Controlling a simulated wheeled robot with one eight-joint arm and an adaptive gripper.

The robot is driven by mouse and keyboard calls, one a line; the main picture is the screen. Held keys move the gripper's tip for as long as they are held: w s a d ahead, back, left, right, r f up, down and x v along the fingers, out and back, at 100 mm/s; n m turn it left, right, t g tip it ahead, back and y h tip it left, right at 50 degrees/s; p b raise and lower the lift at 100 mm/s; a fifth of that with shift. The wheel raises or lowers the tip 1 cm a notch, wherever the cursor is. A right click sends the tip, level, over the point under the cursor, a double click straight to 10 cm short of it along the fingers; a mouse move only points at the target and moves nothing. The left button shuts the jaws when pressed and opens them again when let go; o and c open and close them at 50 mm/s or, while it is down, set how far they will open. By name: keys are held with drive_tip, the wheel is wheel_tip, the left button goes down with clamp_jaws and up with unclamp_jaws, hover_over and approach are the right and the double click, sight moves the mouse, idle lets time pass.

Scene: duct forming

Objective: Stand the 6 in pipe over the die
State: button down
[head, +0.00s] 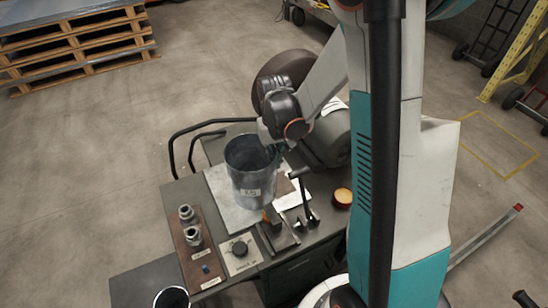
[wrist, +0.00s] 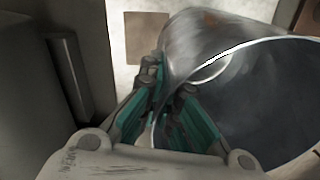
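The grey metal pipe (head: 252,180), with a small white label on its side, appears roughly upright over the pale plate (head: 222,192) on the bench. I cannot tell whether its lower end touches the plate. Its open mouth also shows large in the wrist view (wrist: 265,95). My gripper (head: 277,150) is at the pipe's right rim in the head view. In the wrist view its teal-padded fingers (wrist: 172,105) straddle the pipe wall, one outside and one inside, and look closed on it. I cannot make out the die; the pipe may hide it.
Another cylinder's rim (head: 172,298) shows at the bottom. Pallets (head: 75,45) stand far left; floor left is clear.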

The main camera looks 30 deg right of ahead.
drive_tip(key=shift+f, duration=0.25)
drive_tip(key=c, duration=1.7)
unclamp_jaws()
wheel_tip(320, 180, up, 12)
drive_tip(key=shift+r, duration=0.1)
